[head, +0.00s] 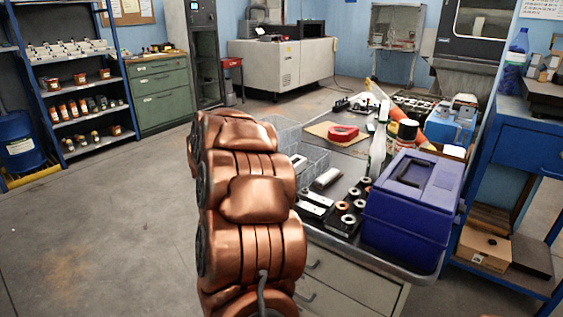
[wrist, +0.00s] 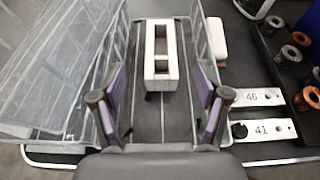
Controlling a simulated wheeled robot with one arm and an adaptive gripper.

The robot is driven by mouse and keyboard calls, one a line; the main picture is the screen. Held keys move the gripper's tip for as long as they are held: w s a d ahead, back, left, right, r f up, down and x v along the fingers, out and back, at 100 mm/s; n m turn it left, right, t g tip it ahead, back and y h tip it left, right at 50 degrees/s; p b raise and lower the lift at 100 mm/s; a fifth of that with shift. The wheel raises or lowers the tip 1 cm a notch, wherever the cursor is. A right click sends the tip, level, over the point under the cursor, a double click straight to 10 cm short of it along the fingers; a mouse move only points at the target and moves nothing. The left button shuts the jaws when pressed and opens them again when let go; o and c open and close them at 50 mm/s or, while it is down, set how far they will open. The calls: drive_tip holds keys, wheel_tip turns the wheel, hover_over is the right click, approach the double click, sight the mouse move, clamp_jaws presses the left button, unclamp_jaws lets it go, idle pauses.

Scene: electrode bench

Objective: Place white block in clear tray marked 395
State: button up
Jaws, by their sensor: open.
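A second clear tray (wrist: 45,75) is at the left and looks tilted. No number 395 is readable on either tray. In the head view, clear trays (head: 312,158) show beside my arm, which hides my gripper there.
A plain white piece (wrist: 216,42) lies just right of the tray. Metal plates marked 46 (wrist: 262,97) and 41 (wrist: 270,130) lie nearer, beside several metal rings (wrist: 306,98). A blue box (head: 415,205) and a red tape roll (head: 343,133) are on the bench.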

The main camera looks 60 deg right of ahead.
drive_tip(key=shift+v, duration=2.05)
